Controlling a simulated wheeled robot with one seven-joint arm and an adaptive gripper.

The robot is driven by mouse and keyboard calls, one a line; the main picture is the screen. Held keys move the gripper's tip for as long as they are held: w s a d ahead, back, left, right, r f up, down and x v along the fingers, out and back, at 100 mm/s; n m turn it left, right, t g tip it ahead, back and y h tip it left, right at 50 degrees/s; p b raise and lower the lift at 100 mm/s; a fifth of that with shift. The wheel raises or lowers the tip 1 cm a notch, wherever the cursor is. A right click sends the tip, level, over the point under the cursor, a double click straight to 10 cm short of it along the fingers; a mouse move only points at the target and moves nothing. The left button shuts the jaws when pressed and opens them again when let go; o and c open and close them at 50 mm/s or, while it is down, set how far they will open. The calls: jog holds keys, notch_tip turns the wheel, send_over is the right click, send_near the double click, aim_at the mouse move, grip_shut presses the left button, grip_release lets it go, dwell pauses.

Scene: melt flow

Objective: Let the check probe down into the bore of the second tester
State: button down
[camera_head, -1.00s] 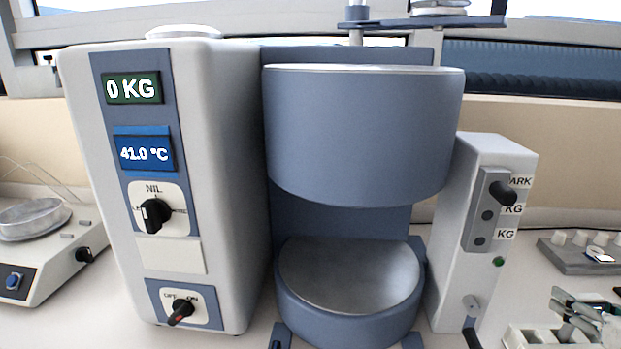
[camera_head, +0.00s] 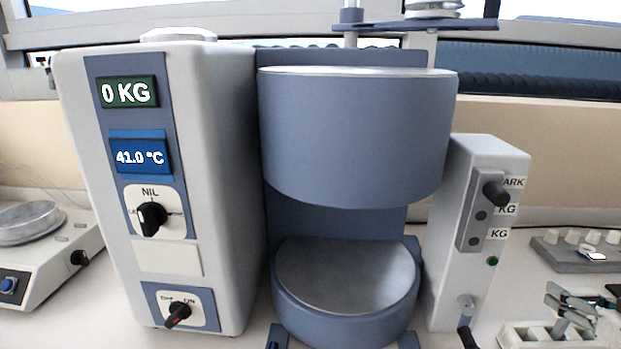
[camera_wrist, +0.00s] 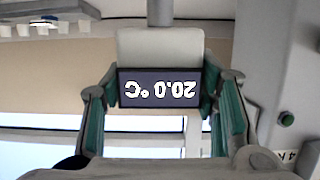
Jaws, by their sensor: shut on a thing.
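A melt flow tester (camera_head: 215,130) fills the middle of the head view. Its displays read 0 KG and 41.0 °C. Its blue-grey barrel (camera_head: 355,135) hangs above a round tray (camera_head: 345,280); the bore mouth is not visible. I cannot tell whether this is the second tester. In the wrist view, my gripper (camera_wrist: 162,105) is shut on the check probe (camera_wrist: 160,47), its green pads on either side of the pale body. The probe's dark display reads 20.0 °C, upside down. A grey stem runs out of the top of the picture; its tip is out of view.
A weight arm (camera_head: 425,24) juts over the barrel's top right. A grey selector column (camera_head: 475,220) stands at the right. A scale-like device with a dish (camera_head: 30,222) is at the left. Racks with small tools (camera_head: 560,335) stand front right.

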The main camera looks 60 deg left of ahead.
jog(key=shift+r+p, duration=1.1)
jog(key=shift+r, duration=1.1)
jog(key=shift+r+p, duration=0.7)
jog(key=shift+r, duration=0.45)
